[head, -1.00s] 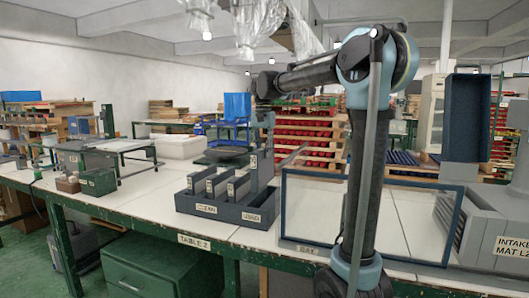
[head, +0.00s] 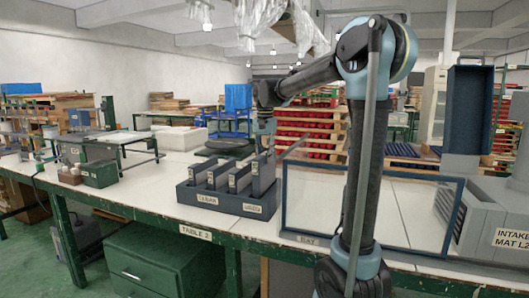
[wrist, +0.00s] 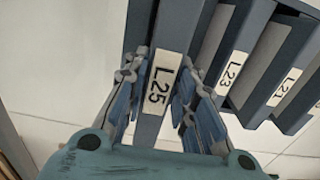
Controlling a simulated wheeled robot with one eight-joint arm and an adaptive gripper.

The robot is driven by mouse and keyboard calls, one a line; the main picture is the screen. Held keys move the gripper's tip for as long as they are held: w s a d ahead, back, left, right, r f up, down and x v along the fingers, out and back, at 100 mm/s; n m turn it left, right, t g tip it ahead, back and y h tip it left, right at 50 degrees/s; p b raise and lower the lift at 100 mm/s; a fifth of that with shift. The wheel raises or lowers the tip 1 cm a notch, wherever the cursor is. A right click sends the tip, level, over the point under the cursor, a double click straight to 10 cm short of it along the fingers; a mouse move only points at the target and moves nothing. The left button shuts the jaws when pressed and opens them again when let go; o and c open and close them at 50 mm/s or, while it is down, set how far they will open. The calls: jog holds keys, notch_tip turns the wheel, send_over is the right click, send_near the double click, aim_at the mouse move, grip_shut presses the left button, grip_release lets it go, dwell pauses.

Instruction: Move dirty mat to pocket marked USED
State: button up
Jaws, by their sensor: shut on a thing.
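The mat tagged L25 (wrist: 160,84) is a blue-grey slab standing upright between the two fingers of my gripper (wrist: 160,100). In the head view this held mat (head: 262,178) stands at the right end of the rack (head: 228,203), behind the label USED (head: 251,208). Its lower part is hidden by the rack front. My gripper (head: 265,146) is shut on its upper part. I cannot tell whether the mat rests on the pocket's bottom.
Other mats (head: 212,176) stand in the rack to the left, above a label reading CLEAN; one is tagged L23 (wrist: 234,66). A grey intake unit (head: 490,225) is far right. A dark round object (head: 228,147) lies behind the rack.

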jog(key=shift+f, duration=3.2)
jog(key=o, duration=1)
jog(key=shift+c, duration=0.2)
notch_tip(320, 180, up, 19)
jog(key=shift+w+f, duration=0.1)
